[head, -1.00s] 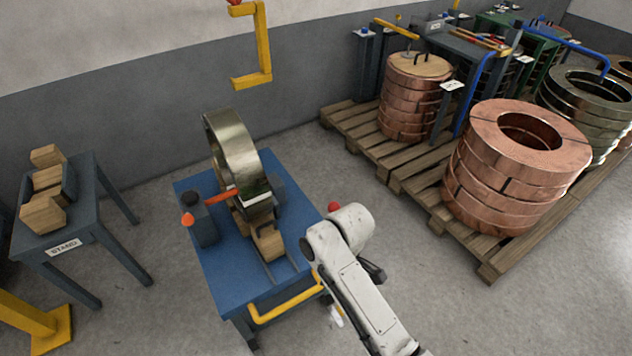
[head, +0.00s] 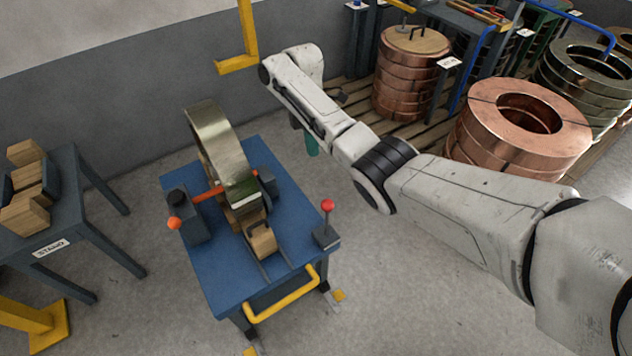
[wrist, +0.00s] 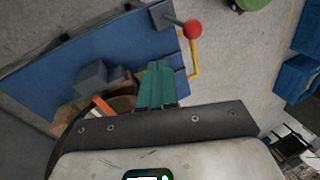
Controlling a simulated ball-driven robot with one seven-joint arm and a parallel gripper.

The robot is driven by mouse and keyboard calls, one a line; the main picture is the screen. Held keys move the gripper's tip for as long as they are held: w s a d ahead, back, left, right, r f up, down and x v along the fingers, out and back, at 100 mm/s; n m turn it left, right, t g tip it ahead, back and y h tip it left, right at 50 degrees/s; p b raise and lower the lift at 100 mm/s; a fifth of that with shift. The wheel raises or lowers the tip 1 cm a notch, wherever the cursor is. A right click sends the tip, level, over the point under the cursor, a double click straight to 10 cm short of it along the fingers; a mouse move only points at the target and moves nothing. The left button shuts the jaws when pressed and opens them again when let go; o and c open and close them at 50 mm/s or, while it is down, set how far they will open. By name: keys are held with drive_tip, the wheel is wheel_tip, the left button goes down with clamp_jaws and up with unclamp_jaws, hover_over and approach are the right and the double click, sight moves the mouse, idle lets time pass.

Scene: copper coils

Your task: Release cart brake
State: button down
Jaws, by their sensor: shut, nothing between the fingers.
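The blue cart (head: 285,205) stands in the middle of the head view. A lever with a red ball knob (head: 327,207) rises from a dark base at its front right corner. The red knob also shows in the wrist view (wrist: 193,29), beyond the fingertips. I cannot tell from its pose whether the brake is set. My gripper (head: 312,144) hangs past the cart's right far side, mostly hidden by my arm. In the wrist view its teal fingers (wrist: 156,84) are together and empty, apart from the lever.
A metal coil (head: 218,150) stands on the cart, with an orange-knobbed bar (head: 173,223) across it. A yellow handle (head: 285,297) is at the front. Copper coils (head: 530,115) on pallets are to the right, a stand (head: 75,195) to the left.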

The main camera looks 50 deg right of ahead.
drive_tip(key=shift+d+r, duration=0.1)
idle(0.3)
drive_tip(key=s+a+f, duration=0.3)
drive_tip(key=s+f, duration=0.3)
drive_tip(key=f, duration=0.4)
drive_tip(key=shift+f, duration=0.15)
drive_tip(key=shift+s+a, duration=0.1)
drive_tip(key=shift+a, duration=0.05)
idle(0.3)
